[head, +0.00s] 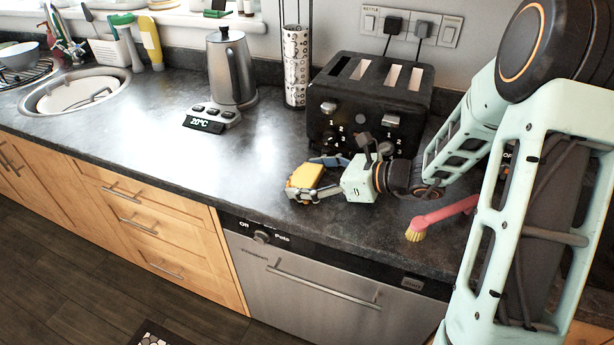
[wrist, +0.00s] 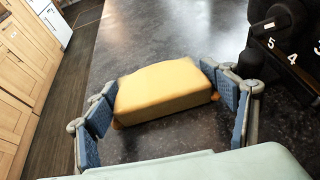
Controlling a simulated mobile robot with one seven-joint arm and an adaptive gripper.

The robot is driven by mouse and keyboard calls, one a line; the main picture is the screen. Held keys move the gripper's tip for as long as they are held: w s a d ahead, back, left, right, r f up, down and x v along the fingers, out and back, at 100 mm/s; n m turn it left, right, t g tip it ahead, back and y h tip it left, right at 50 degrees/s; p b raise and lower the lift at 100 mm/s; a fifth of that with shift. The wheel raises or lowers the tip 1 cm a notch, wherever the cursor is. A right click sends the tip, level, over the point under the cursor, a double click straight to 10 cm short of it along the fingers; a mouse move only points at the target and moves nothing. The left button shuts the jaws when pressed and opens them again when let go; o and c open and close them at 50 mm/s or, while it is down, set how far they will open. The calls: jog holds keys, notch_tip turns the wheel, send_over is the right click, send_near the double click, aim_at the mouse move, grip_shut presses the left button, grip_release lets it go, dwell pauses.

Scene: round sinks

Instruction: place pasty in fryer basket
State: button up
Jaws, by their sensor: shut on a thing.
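The pasty (head: 306,176) is a yellow-orange block with a browner lower edge, near the counter's front edge in the head view. It also shows in the wrist view (wrist: 165,90), lying crosswise between blue finger pads. My gripper (head: 312,180) is shut on the pasty, with fingers at both of its ends; it also shows in the wrist view (wrist: 160,84). The pasty is at or just above the counter; I cannot tell if it touches. I cannot make out a fryer basket in either view.
A black toaster (head: 365,105) stands just behind my gripper. A pink-handled brush (head: 440,217) lies to the right. The counter (head: 165,130) between is clear.

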jog(key=o, duration=1)
